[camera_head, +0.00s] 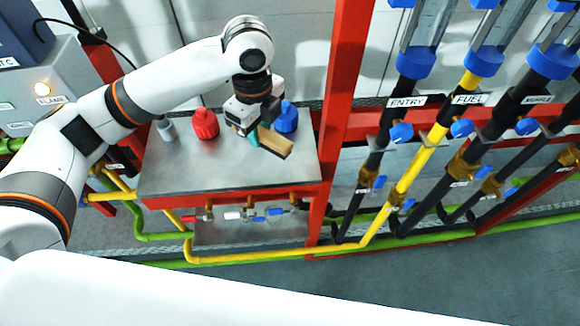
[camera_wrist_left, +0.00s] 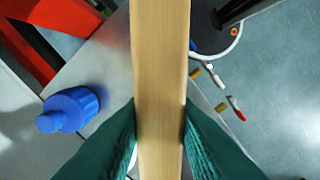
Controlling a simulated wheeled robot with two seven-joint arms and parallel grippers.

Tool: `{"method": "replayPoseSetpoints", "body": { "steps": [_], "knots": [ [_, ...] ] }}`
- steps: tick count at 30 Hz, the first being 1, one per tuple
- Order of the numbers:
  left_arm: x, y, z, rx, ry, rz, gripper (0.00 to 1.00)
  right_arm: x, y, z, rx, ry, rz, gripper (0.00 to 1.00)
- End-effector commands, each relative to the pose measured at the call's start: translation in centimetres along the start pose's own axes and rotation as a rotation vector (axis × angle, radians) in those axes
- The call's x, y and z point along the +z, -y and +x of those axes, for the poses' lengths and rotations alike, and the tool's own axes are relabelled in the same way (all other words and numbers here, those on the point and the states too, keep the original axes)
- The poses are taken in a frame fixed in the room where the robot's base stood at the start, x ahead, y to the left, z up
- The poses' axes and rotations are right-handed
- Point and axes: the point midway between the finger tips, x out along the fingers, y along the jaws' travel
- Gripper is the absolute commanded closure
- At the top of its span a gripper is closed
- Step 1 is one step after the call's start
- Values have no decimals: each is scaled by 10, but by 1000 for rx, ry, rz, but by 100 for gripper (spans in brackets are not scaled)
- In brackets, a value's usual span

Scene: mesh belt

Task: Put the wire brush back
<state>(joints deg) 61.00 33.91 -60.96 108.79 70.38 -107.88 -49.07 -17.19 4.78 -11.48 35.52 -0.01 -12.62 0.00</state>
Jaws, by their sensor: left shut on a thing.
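The wire brush (camera_head: 276,143) shows as a light wooden bar at my left gripper (camera_head: 254,133), over the right part of the grey bench top. In the left wrist view the wooden bar (camera_wrist_left: 161,70) runs up the middle of the picture. The teal fingers of my left gripper (camera_wrist_left: 160,140) press on it from both sides. The bristles are not visible. I cannot tell from these views whether the brush touches the bench top. My right gripper is not in view.
A blue bottle (camera_head: 286,118) stands close behind the brush; it also shows in the left wrist view (camera_wrist_left: 72,108). A red bottle (camera_head: 205,125) and a small grey bottle (camera_head: 166,129) stand left on the bench (camera_head: 185,172). A red post (camera_head: 340,85) rises at the bench's right.

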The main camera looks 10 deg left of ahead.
Motion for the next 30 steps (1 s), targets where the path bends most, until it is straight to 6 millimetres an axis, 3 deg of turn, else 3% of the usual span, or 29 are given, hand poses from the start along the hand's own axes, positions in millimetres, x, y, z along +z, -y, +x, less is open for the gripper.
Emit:
{"method": "replayPoseSetpoints", "body": {
  "steps": [4,10,24,30],
  "knots": [
    [2,2,11,-3,-1,73,96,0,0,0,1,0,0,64],
    [2,3,46,-4,-3,77,96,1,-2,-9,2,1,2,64],
    [2,2,97,-1,-3,74,96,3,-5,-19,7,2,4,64],
    [2,2,99,1,-3,76,96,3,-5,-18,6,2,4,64]
  ]
}}
